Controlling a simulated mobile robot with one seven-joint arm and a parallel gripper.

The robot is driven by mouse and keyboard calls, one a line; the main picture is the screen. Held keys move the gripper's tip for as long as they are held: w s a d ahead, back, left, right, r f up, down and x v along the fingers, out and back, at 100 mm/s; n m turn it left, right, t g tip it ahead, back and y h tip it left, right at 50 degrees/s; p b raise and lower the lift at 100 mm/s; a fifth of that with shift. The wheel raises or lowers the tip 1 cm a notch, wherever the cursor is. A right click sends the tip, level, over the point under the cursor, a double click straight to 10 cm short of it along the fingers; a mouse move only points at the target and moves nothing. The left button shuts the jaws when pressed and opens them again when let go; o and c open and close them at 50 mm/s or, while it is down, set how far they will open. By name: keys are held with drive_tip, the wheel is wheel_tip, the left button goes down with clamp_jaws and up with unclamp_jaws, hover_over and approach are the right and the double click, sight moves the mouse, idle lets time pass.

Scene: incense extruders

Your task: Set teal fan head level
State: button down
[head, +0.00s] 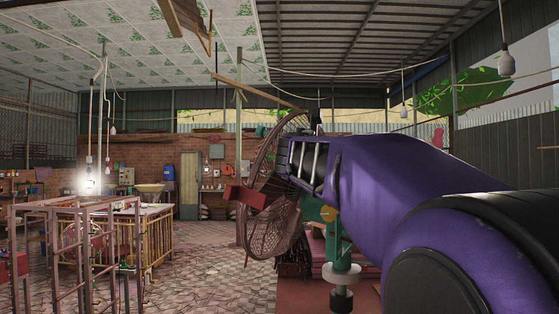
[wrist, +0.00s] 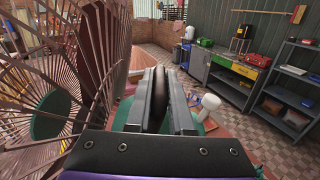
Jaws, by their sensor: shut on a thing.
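The fan head has a large brown wire cage (head: 268,215), seen nearly edge-on in the head view, its top leaning right. My arm hides much of the fan's rear in the head view.
Metal frames (head: 75,225) and a wooden-railed table (head: 155,240) stand at left. Tiled floor between is open. The wrist view shows a cabinet (wrist: 230,80) and shelves (wrist: 285,95) at right.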

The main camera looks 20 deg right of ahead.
drive_tip(key=shift+w+a+n+p, duration=0.45)
drive_tip(key=shift+n+p, duration=0.25)
drive_tip(key=shift+p, duration=0.3)
drive_tip(key=shift+w+a+f+n+p, duration=0.5)
drive_tip(key=shift+a+n, duration=0.2)
drive_tip(key=shift+n, duration=0.2)
drive_tip(key=c, duration=0.8)
unclamp_jaws()
drive_tip(key=shift+s, duration=0.1)
